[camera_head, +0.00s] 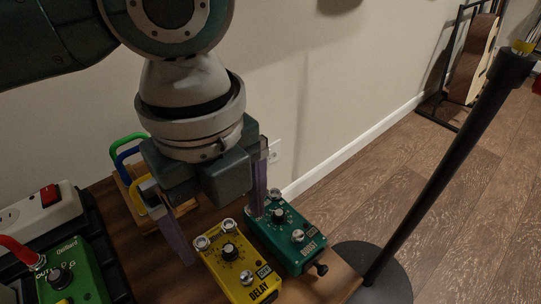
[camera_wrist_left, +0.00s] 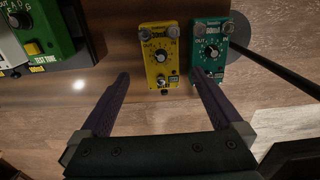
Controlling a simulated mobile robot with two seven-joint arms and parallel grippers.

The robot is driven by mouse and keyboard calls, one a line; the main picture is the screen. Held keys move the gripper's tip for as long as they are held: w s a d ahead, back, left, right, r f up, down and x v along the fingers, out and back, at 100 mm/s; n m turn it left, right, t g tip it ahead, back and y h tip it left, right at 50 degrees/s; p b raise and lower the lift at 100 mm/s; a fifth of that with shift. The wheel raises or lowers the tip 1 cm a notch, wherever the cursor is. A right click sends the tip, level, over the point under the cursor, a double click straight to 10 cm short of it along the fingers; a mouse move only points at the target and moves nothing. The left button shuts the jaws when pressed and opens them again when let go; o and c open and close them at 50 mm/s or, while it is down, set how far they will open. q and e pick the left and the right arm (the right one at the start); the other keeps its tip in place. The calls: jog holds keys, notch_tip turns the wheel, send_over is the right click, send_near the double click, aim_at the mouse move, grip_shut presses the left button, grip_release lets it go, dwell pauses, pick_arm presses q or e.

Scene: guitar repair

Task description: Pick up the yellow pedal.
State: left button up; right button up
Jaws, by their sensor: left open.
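The yellow pedal (camera_head: 237,265), marked DELAY, lies on the wooden table top near its front edge. It also shows in the left wrist view (camera_wrist_left: 160,62), ahead of the fingers and between their lines. My left gripper (camera_head: 215,225) is open and empty above and behind the pedal. In the left wrist view my left gripper (camera_wrist_left: 160,82) has its two purple fingers spread wide, apart from the yellow pedal; the right fingertip appears close to the teal pedal (camera_wrist_left: 210,55). My right gripper is in neither view.
The teal pedal, marked BOOST (camera_head: 290,237), stands close to the right of the yellow one. A green pedal (camera_head: 72,272) and a power strip (camera_head: 40,215) are at the left. A black stand pole (camera_head: 440,160) rises at the right.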

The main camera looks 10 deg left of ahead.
aim_at(229, 251)
pick_arm(q)
notch_tip(229, 251, down, 5)
jog(key=shift+s+a+r+b, duration=0.1)
jog(key=shift+s+r+b, duration=0.05)
jog(key=shift+b, duration=0.95)
jog(key=f+b, duration=0.2)
jog(key=f, duration=0.1)
jog(key=f+b, duration=0.1)
jog(key=f, duration=0.1)
jog(key=shift+w, duration=0.3)
jog(key=shift+c, duration=0.3)
jog(key=shift+r, duration=0.1)
grip_shut()
